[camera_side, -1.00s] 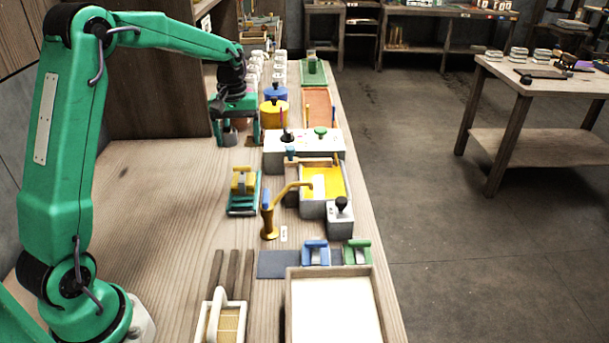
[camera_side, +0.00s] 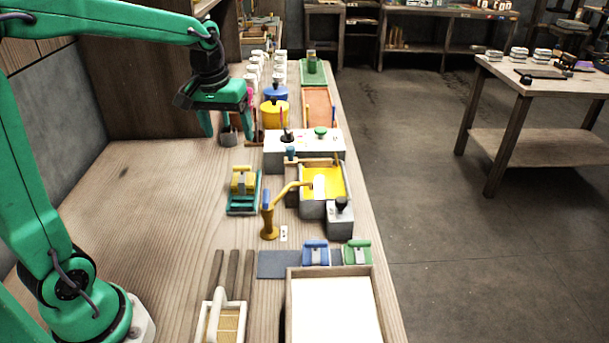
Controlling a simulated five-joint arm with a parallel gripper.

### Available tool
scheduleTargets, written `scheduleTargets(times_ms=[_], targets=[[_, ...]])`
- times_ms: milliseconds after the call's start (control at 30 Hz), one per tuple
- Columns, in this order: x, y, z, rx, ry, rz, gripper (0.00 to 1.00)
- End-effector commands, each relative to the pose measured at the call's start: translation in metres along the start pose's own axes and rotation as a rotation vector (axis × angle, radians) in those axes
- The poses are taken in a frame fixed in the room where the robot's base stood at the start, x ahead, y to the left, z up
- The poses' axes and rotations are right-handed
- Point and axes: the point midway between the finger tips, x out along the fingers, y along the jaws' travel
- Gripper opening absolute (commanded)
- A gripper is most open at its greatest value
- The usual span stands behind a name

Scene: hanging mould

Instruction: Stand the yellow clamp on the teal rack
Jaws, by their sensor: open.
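The yellow clamp (camera_side: 243,179) stands upright on the teal rack (camera_side: 242,208), left of the brass tap-like fixture on the bench. It appears to rest on the rack's slats, with nothing else touching it. My gripper (camera_side: 228,131) is open and empty, with its fingers pointing down. It hangs above and beyond the clamp, apart from it, near the grey cup. The lower part of the clamp is hard to make out at this size.
A yellow-filled basin (camera_side: 336,209) and a brass spout (camera_side: 268,222) stand right of the rack. Blue (camera_side: 315,252) and green (camera_side: 357,252) clamps sit near a white-filled tray (camera_side: 378,290). Blue and yellow pots (camera_side: 273,115) stand behind. The bench left of the rack is clear.

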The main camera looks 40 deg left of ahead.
Motion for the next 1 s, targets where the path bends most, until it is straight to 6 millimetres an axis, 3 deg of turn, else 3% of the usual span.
scheduleTargets(times_ms=[100,400,800,1000], targets=[[-0.016,0.004,0.025,0.066,0.042,0.018,0.76],[-0.040,0.006,0.086,0.228,0.139,0.057,0.76],[-0.043,-0.001,0.159,0.427,0.264,0.103,0.76],[-0.040,-0.004,0.176,0.477,0.296,0.113,0.76]])
